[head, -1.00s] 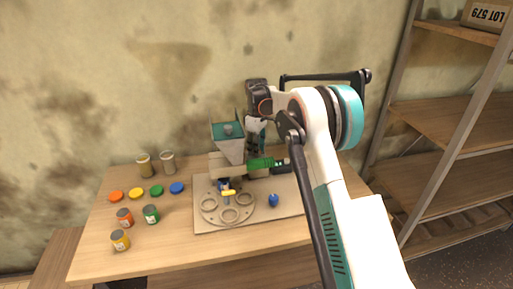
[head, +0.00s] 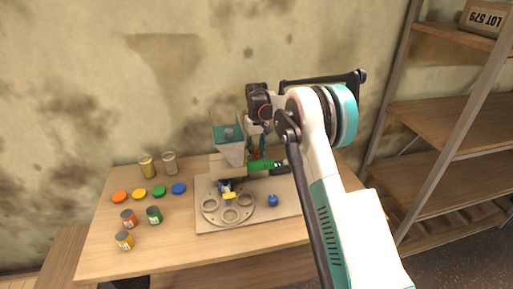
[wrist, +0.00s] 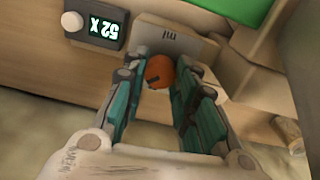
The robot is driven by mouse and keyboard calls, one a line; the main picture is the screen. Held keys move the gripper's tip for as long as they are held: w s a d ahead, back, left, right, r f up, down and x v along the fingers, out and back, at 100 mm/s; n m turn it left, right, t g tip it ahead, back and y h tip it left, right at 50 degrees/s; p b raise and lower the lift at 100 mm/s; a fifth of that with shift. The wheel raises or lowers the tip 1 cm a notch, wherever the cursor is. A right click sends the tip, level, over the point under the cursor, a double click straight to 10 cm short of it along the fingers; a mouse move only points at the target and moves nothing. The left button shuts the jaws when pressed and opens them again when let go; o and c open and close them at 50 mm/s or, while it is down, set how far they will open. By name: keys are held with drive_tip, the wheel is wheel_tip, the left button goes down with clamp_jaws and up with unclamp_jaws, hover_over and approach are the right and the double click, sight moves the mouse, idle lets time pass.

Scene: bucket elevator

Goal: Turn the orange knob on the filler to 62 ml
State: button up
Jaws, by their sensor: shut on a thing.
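The orange knob (wrist: 159,72) is between my gripper's two fingers (wrist: 162,68) in the wrist view. The fingers are shut on it from both sides, and a dark mark shows on its face. A plate with "ml" (wrist: 180,40) lies just beyond the knob; any scale on it is not readable. The filler (head: 229,150) with its teal-topped hopper stands at the back of the table in the head view. My gripper (head: 262,148) is behind and right of the hopper there; the knob is hidden in that view.
A dark display (wrist: 99,27) shows glyphs like "52 X", with a round pale button (wrist: 72,21) beside it. A green part (head: 262,165) juts out from the filler. The turntable (head: 228,208) is in front. Jars and coloured lids lie left; shelves (head: 455,125) stand right.

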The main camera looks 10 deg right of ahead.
sight(257, 151)
drive_tip(key=shift+m, duration=1.2)
drive_tip(key=o, duration=1)
drive_tip(key=shift+o, duration=0.2)
wheel_tip(257, 151, up, 12)
drive_tip(key=shift+r, duration=0.1)
